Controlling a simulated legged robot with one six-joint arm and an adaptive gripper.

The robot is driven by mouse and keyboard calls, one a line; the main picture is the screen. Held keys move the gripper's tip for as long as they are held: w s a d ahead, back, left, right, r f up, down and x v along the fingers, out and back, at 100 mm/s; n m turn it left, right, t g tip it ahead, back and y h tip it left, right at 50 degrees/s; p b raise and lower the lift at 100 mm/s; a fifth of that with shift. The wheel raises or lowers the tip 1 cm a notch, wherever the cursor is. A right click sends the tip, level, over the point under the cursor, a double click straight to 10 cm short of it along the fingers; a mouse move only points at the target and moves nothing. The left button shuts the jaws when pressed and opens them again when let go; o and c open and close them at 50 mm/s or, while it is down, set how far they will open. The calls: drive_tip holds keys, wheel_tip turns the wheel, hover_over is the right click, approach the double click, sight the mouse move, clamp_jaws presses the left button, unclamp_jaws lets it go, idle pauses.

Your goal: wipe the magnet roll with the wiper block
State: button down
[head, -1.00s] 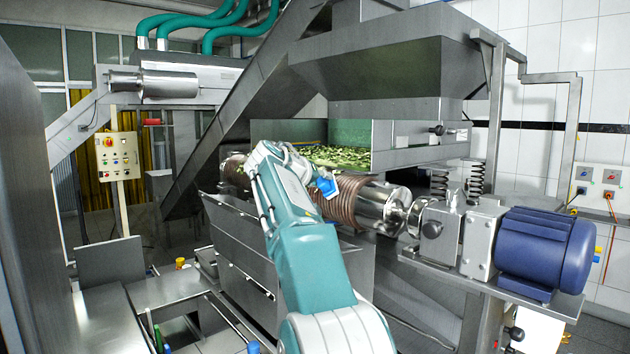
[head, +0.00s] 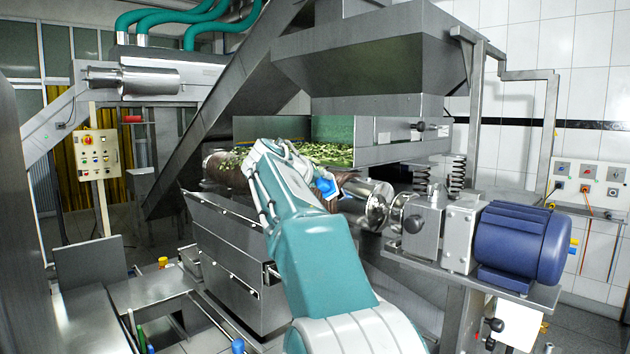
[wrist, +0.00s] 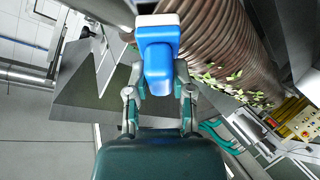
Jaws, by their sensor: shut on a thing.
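The magnet roll (wrist: 205,40) is a brown ribbed cylinder in the wrist view, right of the wiper block. In the head view its left part (head: 222,172) shows beside my arm, which hides much of its middle. The wiper block (wrist: 158,55) has a blue handle and a white pad. My gripper (wrist: 160,88) is shut on the blue handle. In the head view the wiper block (head: 328,188) is near the roll's right part, by the shiny metal end (head: 368,204). I cannot tell whether the pad touches the roll.
Green leafy bits (head: 325,152) lie in the feed tray above the roll, and some show on the roll. A blue motor (head: 520,245) and spring mounts stand to the right. A control box (head: 97,155) stands at the left. A steel hopper (head: 360,60) hangs above.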

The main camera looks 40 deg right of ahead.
drive_tip(key=s, duration=0.3)
drive_tip(key=shift+s+d, duration=0.15)
drive_tip(key=shift+s, duration=0.2)
drive_tip(key=shift+r, duration=0.1)
drive_tip(key=a+r, duration=0.3)
drive_tip(key=a, duration=0.2)
drive_tip(key=shift+s+r, duration=0.15)
drive_tip(key=shift+r, duration=0.05)
idle(0.3)
drive_tip(key=shift+s+a+r, duration=0.1)
drive_tip(key=shift+a+r, duration=0.35)
drive_tip(key=shift+a, duration=0.15)
drive_tip(key=shift+a+r, duration=0.4)
drive_tip(key=shift+a, duration=0.2)
drive_tip(key=d+f, duration=0.5)
drive_tip(key=d, duration=0.2)
drive_tip(key=shift+w, duration=0.25)
